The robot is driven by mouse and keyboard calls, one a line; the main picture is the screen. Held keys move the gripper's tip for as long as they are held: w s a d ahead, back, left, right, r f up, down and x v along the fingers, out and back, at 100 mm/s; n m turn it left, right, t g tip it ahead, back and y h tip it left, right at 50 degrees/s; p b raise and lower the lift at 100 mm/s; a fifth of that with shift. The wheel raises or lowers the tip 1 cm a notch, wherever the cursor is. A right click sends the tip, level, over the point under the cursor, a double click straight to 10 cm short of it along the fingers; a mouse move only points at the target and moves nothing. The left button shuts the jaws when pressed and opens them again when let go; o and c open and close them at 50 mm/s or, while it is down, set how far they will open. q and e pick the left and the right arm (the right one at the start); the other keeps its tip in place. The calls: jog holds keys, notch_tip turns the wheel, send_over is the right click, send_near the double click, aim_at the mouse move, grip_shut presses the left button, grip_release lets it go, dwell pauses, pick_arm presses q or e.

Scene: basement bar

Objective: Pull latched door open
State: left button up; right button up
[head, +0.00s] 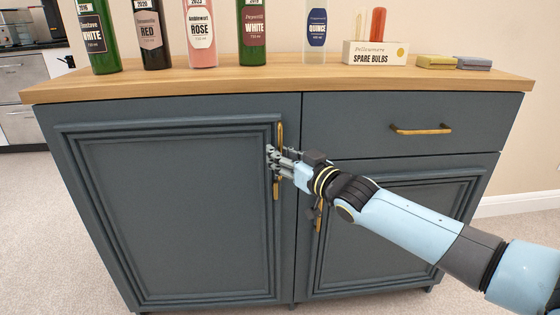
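A dark blue-grey cabinet has a large left door (175,210) with a raised frame and a slim vertical brass handle (279,130) near its right edge. This door looks closed. My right gripper (271,160) reaches in from the right and its fingers are at the middle of this handle, hiding that part of it. I cannot tell whether the fingers grip the handle or only lie beside it. A right door (400,215) also looks closed. Its own brass handle (319,215) is partly behind my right gripper and arm. My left gripper is not in view.
A drawer (350,120) with a horizontal brass handle (421,131) sits above the right door. Several bottles, a spare bulbs box (375,53) and two small blocks (453,63) stand on the wooden top (190,83). Carpet (35,245) is clear at left.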

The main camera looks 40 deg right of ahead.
grip_shut()
jog(key=shift+a, duration=0.1)
dwell(0.5)
